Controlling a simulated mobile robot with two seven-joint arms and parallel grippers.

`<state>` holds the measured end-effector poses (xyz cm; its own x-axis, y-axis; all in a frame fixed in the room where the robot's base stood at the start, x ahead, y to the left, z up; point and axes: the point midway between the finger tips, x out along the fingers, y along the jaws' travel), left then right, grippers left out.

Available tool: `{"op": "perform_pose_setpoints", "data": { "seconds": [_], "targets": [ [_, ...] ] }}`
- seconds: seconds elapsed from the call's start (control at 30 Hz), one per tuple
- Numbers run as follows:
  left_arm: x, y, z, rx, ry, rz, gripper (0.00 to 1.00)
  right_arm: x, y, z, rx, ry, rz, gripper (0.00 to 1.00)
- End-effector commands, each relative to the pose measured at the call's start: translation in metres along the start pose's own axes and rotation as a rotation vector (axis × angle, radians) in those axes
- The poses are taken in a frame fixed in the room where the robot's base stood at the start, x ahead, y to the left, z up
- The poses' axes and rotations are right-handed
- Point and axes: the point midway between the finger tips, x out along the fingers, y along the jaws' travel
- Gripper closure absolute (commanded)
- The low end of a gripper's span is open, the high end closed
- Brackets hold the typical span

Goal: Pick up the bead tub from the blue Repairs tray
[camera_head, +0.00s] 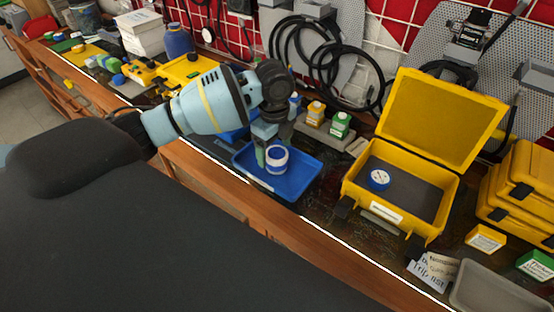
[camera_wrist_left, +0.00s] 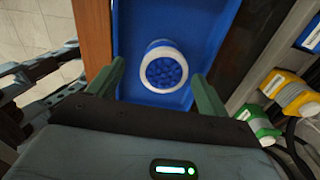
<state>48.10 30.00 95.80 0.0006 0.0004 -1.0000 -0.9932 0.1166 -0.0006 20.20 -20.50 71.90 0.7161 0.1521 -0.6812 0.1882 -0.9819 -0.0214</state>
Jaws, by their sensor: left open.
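The bead tub (camera_head: 277,159) is a small white tub with a blue band, standing in the blue Repairs tray (camera_head: 300,187). In the left wrist view the tub (camera_wrist_left: 164,68) shows blue beads inside, and the tray (camera_wrist_left: 207,22) lies around it. My left gripper (camera_head: 268,158) is over the tray, right at the tub. In the left wrist view its two green fingers (camera_wrist_left: 160,80) are open, one on each side of the tub's near edge, with gaps to the tub. Whether they reach down to its height is hard to tell. My right gripper is not in view.
An open yellow case (camera_head: 450,205) with a round blue-and-white item (camera_head: 378,178) stands right of the tray. Yellow (camera_head: 315,113) and green (camera_head: 340,124) containers stand on a grey holder behind it. The wooden bench edge (camera_head: 225,187) runs in front.

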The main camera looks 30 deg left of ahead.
Motion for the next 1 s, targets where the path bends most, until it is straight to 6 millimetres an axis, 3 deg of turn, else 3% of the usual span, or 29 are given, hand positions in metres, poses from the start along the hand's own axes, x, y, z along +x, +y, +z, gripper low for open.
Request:
{"op": "perform_pose_setpoints", "data": {
  "seconds": [0.33, 0.67, 1.0],
  "targets": [
    [0.044, -0.005, -0.002, 0.001, 0.0, 0.003, 0.21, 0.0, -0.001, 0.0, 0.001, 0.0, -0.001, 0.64],
    [0.05, -0.006, -0.002, 0.001, 0.0, -0.001, 0.21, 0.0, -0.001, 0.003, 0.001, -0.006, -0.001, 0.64],
    [0.049, -0.006, -0.002, 0.001, 0.0, -0.001, 0.66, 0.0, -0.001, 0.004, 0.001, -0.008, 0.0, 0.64]
  ]
}}
